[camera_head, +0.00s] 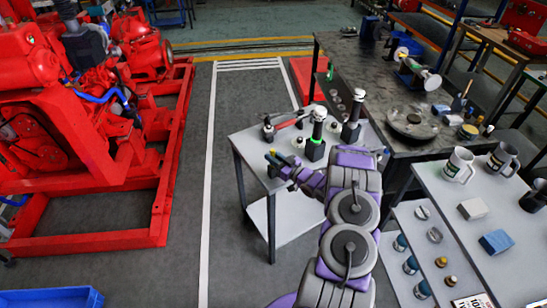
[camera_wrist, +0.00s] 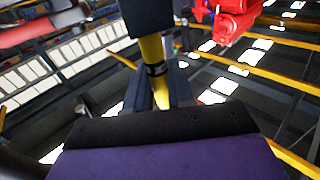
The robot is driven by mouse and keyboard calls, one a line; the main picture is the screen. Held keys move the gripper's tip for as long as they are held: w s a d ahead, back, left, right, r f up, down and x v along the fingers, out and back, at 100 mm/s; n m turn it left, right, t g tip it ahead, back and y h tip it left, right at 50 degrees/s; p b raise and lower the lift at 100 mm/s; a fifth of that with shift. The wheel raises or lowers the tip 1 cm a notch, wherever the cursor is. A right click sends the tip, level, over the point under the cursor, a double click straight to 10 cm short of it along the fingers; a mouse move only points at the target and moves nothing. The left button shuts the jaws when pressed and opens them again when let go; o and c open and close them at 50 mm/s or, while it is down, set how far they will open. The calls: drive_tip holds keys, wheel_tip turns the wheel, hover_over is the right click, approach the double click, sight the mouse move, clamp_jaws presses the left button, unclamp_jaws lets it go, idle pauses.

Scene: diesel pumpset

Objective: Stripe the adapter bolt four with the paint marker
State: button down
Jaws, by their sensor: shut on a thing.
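My gripper (camera_head: 275,166) is beyond the end of my purple arm, above the left edge of the small grey table. In the wrist view, my gripper (camera_wrist: 157,85) is shut on a yellow and black paint marker (camera_wrist: 153,52). A dark block covers the marker's upper part in that view. The red diesel pumpset (camera_head: 100,140) stands on the floor at the left, well apart from my gripper. Part of a red machine also shows at the top of the wrist view (camera_wrist: 232,20). Adapter bolt four is too small to tell in either view.
A shelf with mugs and bottles (camera_head: 470,215) is at the right. Clear grey floor (camera_head: 240,110) separates pumpset and table.

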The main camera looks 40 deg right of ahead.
drive_tip(key=shift+f, duration=0.9)
drive_tip(key=c, duration=0.9)
unclamp_jaws()
drive_tip(key=s+d, duration=0.1)
drive_tip(key=s, duration=0.4)
drive_tip(key=s+d+p, duration=0.1)
drive_tip(key=s, duration=0.5)
drive_tip(key=s+d+f+p, duration=0.1)
drive_tip(key=s, duration=0.5)
drive_tip(key=shift+f, duration=0.1)
